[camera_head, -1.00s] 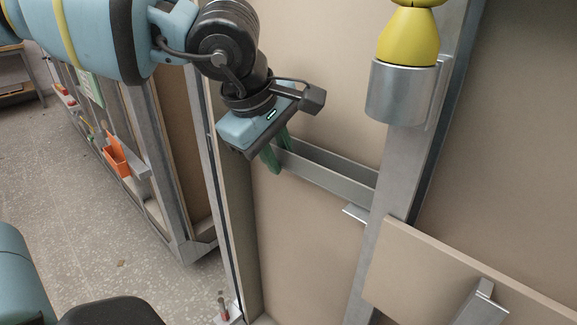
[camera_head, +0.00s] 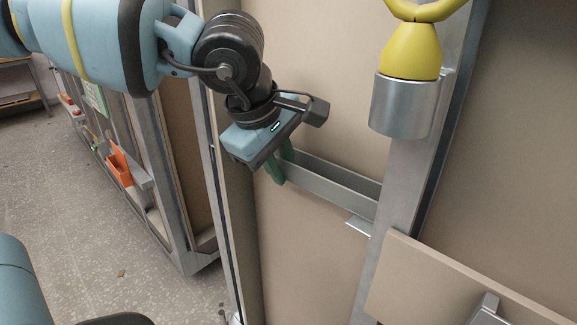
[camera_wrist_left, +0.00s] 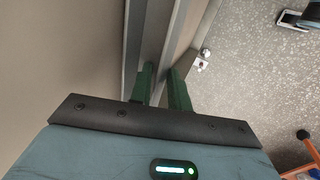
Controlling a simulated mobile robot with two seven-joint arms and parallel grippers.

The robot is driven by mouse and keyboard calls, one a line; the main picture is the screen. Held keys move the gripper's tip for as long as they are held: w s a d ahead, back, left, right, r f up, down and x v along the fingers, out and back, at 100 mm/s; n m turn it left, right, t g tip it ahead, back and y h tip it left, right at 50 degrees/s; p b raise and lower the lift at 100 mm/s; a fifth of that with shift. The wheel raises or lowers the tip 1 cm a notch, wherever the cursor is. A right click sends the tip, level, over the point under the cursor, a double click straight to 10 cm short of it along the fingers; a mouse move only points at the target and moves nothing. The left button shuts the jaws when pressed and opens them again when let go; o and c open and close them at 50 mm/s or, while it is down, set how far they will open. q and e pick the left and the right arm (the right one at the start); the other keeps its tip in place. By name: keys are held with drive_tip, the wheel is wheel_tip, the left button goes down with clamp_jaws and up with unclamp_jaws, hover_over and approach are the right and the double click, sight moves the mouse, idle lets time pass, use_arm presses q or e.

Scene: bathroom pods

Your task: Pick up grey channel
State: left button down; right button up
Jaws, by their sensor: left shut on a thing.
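The grey channel (camera_head: 338,188) is a long, open-topped metal trough. It lies across the beige panel in the camera_head view, sloping down to the right in the picture. Its right end is close to a grey upright post. My left gripper (camera_head: 280,166) is at its left end, with the green fingers shut on the channel. The fingers hide that end. In the left wrist view the two green fingers (camera_wrist_left: 160,82) stand close together with grey metal running between them. My right gripper is not in view.
A metal cup holder (camera_head: 402,105) with a yellow object (camera_head: 411,52) is fixed to the post (camera_head: 398,190). A small metal bracket (camera_head: 359,225) is below the channel. A beige board (camera_head: 440,285) stands at lower right. An orange holder (camera_head: 119,166) hangs at left. Speckled floor (camera_head: 110,250) is open.

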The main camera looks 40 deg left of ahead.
use_arm(q)
wheel_tip(320, 180, up, 5)
drive_tip(key=p, duration=0.3)
drive_tip(key=shift+f, duration=0.15)
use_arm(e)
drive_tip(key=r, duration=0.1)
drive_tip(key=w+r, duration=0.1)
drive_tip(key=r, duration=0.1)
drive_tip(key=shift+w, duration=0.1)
use_arm(q)
drive_tip(key=s, duration=1.2)
drive_tip(key=shift+a+p, duration=0.25)
drive_tip(key=shift+p, duration=0.05)
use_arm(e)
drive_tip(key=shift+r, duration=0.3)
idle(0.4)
use_arm(q)
drive_tip(key=shift+f, duration=0.1)
